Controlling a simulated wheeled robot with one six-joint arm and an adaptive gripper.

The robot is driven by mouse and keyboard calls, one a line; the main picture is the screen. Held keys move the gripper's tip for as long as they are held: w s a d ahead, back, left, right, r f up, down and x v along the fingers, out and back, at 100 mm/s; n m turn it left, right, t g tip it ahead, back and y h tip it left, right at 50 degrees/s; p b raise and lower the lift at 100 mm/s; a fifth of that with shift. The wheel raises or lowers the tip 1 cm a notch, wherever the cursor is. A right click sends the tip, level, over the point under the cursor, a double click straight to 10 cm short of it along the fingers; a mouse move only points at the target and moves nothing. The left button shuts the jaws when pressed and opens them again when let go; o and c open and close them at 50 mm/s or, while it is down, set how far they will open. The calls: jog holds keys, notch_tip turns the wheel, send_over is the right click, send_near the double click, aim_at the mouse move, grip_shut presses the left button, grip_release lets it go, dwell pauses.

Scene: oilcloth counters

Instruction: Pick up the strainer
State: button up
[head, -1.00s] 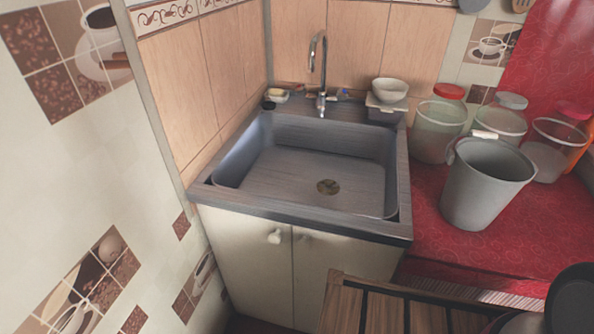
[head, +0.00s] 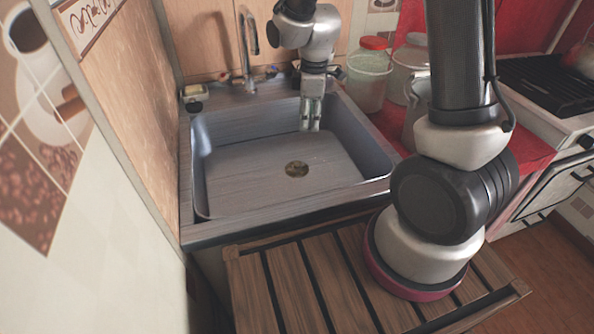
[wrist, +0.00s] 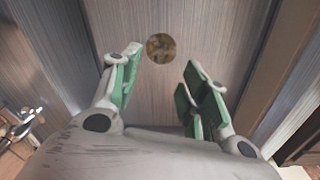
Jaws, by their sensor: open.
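The strainer (head: 296,169) is a small round brass-coloured disc lying on the floor of the grey sink (head: 230,150). My gripper (head: 311,122) is over the back right part of the basin, pointing down, empty. In the head view it is behind the strainer and apart from it. In the wrist view the strainer (wrist: 161,48) shows beyond the fingertips, roughly in line with the gap between the green-padded fingers of my open gripper (wrist: 160,72). Nothing covers the strainer in either view.
A tap (head: 247,50) stands at the sink's back edge. A lidded jar (head: 368,78) stands to the right on the red counter. The bucket (head: 411,112) is mostly hidden by my arm. A slatted wooden surface (head: 290,285) lies in front. The basin's floor is otherwise clear.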

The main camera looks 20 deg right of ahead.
aim_at(297, 164)
jog(key=a+f+n, duration=0.1)
jog(key=f, duration=0.2)
jog(key=a+f+n, duration=0.1)
jog(key=f, duration=0.2)
jog(key=a+f+n, duration=0.1)
jog(key=f, duration=0.2)
jog(key=shift+w+a+f+g, duration=0.35)
jog(key=shift+w+g, duration=0.05)
jog(key=shift+n, duration=0.3)
jog(key=f, duration=0.8)
jog(key=shift+w+d+f, duration=0.1)
jog(key=shift+w+d, duration=0.2)
grip_shut()
